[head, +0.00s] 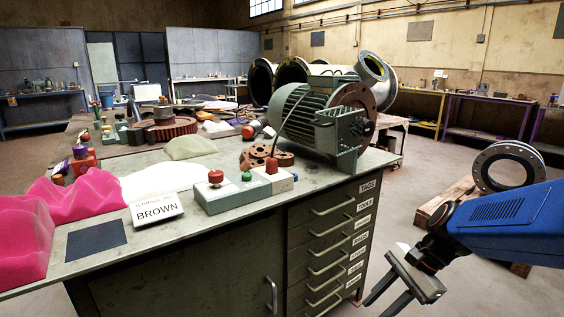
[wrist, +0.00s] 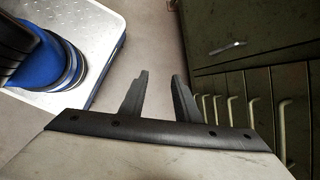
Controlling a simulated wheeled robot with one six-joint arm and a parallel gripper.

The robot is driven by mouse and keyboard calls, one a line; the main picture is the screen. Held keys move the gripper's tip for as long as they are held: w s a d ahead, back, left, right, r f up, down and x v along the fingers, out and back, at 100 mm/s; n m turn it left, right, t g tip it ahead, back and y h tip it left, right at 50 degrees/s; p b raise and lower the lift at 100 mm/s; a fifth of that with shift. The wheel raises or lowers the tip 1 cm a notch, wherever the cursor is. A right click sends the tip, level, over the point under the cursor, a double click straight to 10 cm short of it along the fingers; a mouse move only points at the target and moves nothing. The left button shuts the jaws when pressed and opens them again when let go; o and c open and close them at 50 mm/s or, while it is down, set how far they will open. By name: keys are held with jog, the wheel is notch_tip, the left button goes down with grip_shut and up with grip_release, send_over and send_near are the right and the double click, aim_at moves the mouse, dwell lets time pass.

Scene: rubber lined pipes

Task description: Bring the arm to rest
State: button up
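My gripper (head: 393,292) hangs at the lower right of the head view, at the end of my blue arm. It is in front of and to the right of the workbench's labelled drawers, over open floor. In the wrist view my gripper (wrist: 160,95) shows two dark fingers spread apart with bare floor between them. It is open and holds nothing. The fingertips are partly cut off by the lower edge of the head view.
The workbench (head: 130,262) carries a green motor (head: 325,115), a button box (head: 240,192), a sign (head: 156,208) and pink cloth (head: 85,195). Its drawers (wrist: 245,100) show beside the fingers in the wrist view.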

jog(key=s+d+r+n+t+h, duration=0.4)
jog(key=s+n, duration=0.6)
jog(key=n, duration=0.3)
jog(key=shift+s+d+r+n+t+h, duration=0.15)
jog(key=shift+d+r+n+t+h, duration=0.2)
jog(key=shift+d+r+h, duration=0.7)
jog(key=shift+d+f, duration=0.1)
jog(key=shift+f, duration=0.05)
jog(key=shift+c, duration=0.5)
